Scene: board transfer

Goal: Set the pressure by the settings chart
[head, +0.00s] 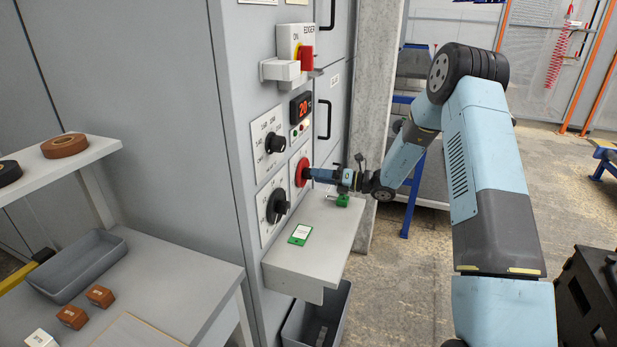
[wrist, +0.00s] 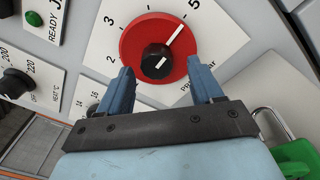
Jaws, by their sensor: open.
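The red pressure dial (wrist: 134,40) has a black centre knob (wrist: 153,52) and sits on a white scale plate. Its white line points up and right, roughly at the 5; the 2 and 3 are at its left. My gripper (wrist: 162,78) is open, its two blue fingers at the lower left and lower right of the dial. I cannot tell whether they touch it. In the head view my gripper (head: 309,173) is right at the red dial (head: 301,172). A green-edged card (head: 300,235) lies on the shelf below; its print is too small to read.
Black knobs (head: 275,144) (head: 277,207) sit left of the dial. A red digital display (head: 304,107) and a red-handled switch (head: 306,58) are above. A green padlock (head: 342,200) is on the grey shelf (head: 325,235) under my gripper. A bench with a tray (head: 75,268) stands left.

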